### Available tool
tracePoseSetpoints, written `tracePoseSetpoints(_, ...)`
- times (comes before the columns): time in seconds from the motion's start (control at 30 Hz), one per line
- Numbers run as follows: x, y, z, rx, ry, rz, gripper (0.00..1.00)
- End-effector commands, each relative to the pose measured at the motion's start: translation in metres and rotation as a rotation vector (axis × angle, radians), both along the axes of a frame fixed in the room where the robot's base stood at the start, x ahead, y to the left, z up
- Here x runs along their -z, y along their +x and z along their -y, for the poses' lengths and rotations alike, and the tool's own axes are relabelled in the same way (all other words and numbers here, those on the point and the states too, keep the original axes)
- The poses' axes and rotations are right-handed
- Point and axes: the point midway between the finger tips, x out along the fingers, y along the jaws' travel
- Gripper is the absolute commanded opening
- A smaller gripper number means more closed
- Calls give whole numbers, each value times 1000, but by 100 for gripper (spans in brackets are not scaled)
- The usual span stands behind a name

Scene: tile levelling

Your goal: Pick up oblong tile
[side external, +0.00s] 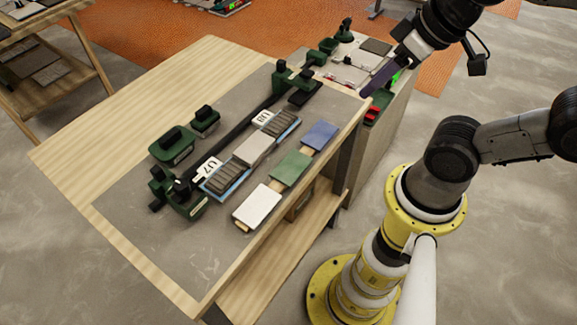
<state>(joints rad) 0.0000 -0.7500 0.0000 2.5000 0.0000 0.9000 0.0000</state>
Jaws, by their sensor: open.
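My gripper (396,68) is at the upper right, over the far grey-topped bench (340,80). Its jaws are small and partly hidden here, but they are open. A dark purple oblong piece (380,79) lies just below and left of it; I cannot tell whether they touch. On the near table, a white tile (257,206), a green tile (290,167) and a blue tile (319,135) lie in a row along the right edge. A grey tile (254,149) sits between ribbed grey pieces in a blue-edged strip. Which one is the oblong tile is unclear.
The near table (130,230) has bare room at its front left. Green clamp-like fixtures (178,195) and a long black bar (235,130) stand on it.

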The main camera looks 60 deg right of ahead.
Motion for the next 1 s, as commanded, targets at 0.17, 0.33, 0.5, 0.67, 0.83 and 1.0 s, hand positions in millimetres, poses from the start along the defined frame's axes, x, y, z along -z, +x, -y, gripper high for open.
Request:
tracePoseSetpoints(0.17,0,0,0,0,0,0,50)
tracePoseSetpoints(0.33,0,0,0,0,0,0,50)
tracePoseSetpoints(0.5,0,0,0,0,0,0,68)
tracePoseSetpoints(0.67,0,0,0,0,0,0,97)
tracePoseSetpoints(0.83,0,0,0,0,0,0,100)
tracePoseSetpoints(1.0,0,0,0,-36,-19,0,100)
